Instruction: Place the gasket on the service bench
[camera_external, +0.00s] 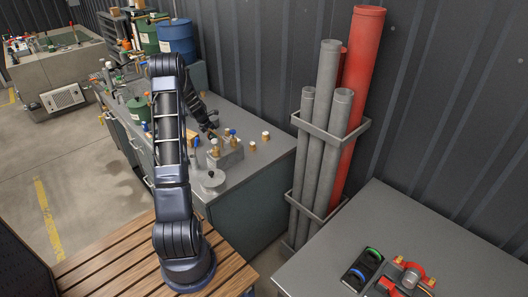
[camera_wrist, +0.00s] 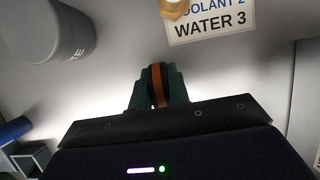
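My gripper (camera_wrist: 158,88) shows in the wrist view with its green fingers close together around a thin orange-brown piece (camera_wrist: 157,85) with dark edges. This piece is seen edge-on and looks like the gasket, though its full shape is hidden. In the external view my gripper (camera_external: 211,132) is small and dark, above the long grey bench (camera_external: 262,143), close to a grey block with fittings (camera_external: 225,153). The gasket cannot be made out there. A second grey bench (camera_external: 455,235) stands at the lower right. Which bench is the service bench is not marked.
The wrist view shows a grey cylinder (camera_wrist: 45,30), a brass fitting (camera_wrist: 173,8) and a "WATER 3" label (camera_wrist: 210,25). Upright pipes (camera_external: 326,80) stand between the benches. The right bench holds a black tray with coloured rings (camera_external: 363,269) and a red fitting (camera_external: 410,277).

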